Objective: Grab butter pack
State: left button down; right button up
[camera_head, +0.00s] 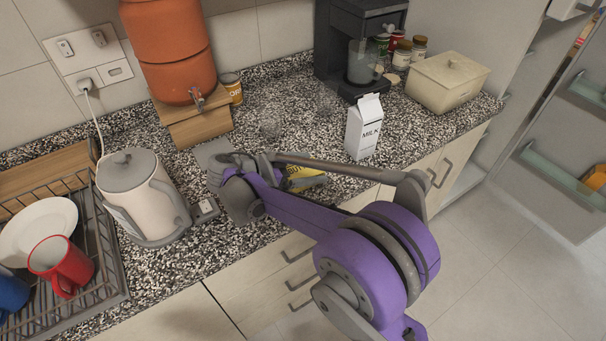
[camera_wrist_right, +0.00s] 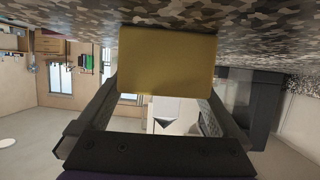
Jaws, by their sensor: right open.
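The butter pack (camera_head: 305,178) is a yellow block on the speckled counter, partly hidden behind my purple right arm in the head view. In the right wrist view, the butter pack (camera_wrist_right: 167,60) is large and close, at the ends of the fingers of my right gripper (camera_wrist_right: 165,90). The fingers stand apart, one toward each side of the pack, and the gripper is open. I cannot tell whether they touch it. In the head view my arm hides much of the gripper. My left gripper is not in view.
A milk carton (camera_head: 364,127) stands behind and right of the pack. A white kettle (camera_head: 140,196) and dish rack (camera_head: 110,270) are at left. An orange dispenser (camera_head: 168,48), coffee machine (camera_head: 345,40) and cream box (camera_head: 447,82) stand at the back.

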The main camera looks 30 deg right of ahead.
jog(key=shift+d+f, duration=0.2)
jog(key=shift+d, duration=0.25)
jog(key=c, duration=1.5)
